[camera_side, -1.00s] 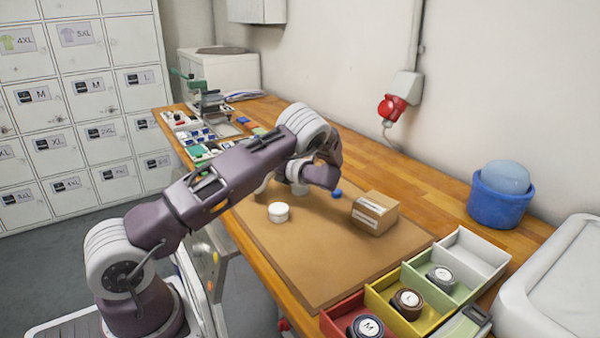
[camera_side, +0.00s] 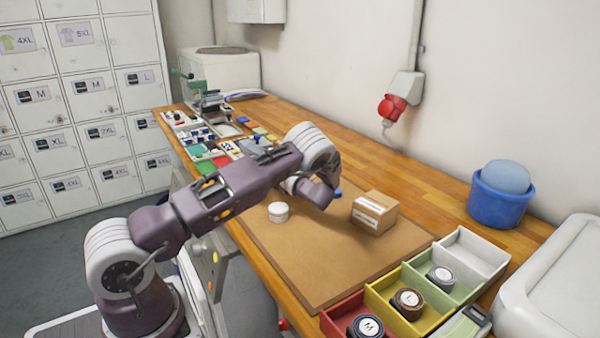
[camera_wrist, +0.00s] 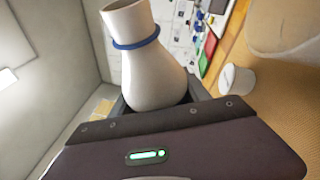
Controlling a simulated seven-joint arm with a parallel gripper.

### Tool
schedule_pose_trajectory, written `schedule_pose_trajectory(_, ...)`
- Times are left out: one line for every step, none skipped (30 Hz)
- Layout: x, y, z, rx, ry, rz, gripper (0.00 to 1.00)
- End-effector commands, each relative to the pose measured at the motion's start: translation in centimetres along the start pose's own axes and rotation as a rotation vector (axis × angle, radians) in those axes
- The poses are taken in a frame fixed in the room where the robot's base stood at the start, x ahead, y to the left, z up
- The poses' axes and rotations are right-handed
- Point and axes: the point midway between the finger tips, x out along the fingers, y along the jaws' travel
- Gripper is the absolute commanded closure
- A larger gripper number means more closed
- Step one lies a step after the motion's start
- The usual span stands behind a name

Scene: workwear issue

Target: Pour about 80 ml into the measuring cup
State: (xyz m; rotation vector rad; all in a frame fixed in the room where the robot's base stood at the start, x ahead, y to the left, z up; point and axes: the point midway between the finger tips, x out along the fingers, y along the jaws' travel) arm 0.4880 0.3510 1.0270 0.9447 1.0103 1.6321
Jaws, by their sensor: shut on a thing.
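My gripper (camera_wrist: 157,103) is shut on a white flask (camera_wrist: 160,72) with a blue ring around its neck. In the wrist view the flask's mouth points to the picture's top while the tabletop lies at the right, so the flask looks tilted well over. I cannot see any liquid. A pale, translucent vessel (camera_wrist: 284,28), perhaps the measuring cup, is cut off at the top right, apart from the flask. In the side view my wrist hides most of the flask and I cannot make out the measuring cup.
A small white tub (camera_side: 278,212) stands on the brown mat (camera_side: 320,265), with a cardboard box (camera_side: 375,212) to its right. Coloured bins (camera_side: 455,290) line the near edge and a blue bucket (camera_side: 500,205) stands at the right. The mat's front is clear.

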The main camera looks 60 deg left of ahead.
Motion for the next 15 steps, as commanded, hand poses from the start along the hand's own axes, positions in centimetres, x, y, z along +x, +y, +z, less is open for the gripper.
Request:
schedule_pose_trajectory(0.0, 0.14, 0.13, 0.011, -0.004, 0.006, 1.0)
schedule_pose_trajectory(-0.01, 0.19, 0.18, 0.017, -0.006, 0.009, 1.0)
schedule_pose_trajectory(-0.02, 0.26, 0.25, 0.025, -0.008, 0.012, 1.0)
schedule_pose_trajectory(-0.03, 0.31, 0.3, 0.03, -0.01, 0.015, 1.0)
schedule_pose_trajectory(-0.03, 0.35, 0.34, 0.036, -0.011, 0.017, 1.0)
schedule_pose_trajectory(-0.04, 0.42, 0.4, 0.044, -0.013, 0.02, 1.0)
schedule_pose_trajectory(-0.04, 0.46, 0.44, 0.049, -0.014, 0.022, 1.0)
schedule_pose_trajectory(-0.04, 0.5, 0.48, 0.053, -0.016, 0.024, 1.0)
schedule_pose_trajectory(-0.04, 0.56, 0.53, 0.059, -0.018, 0.027, 1.0)
schedule_pose_trajectory(-0.05, 0.6, 0.57, 0.064, -0.019, 0.029, 1.0)
schedule_pose_trajectory(-0.05, 0.64, 0.6, 0.068, -0.02, 0.031, 1.0)
schedule_pose_trajectory(-0.05, 0.69, 0.65, 0.074, -0.021, 0.033, 1.0)
schedule_pose_trajectory(-0.05, 0.73, 0.68, 0.077, -0.022, 0.034, 1.0)
schedule_pose_trajectory(-0.06, 0.76, 0.71, 0.08, -0.023, 0.036, 1.0)
schedule_pose_trajectory(-0.07, 0.8, 0.75, 0.085, -0.025, 0.038, 1.0)
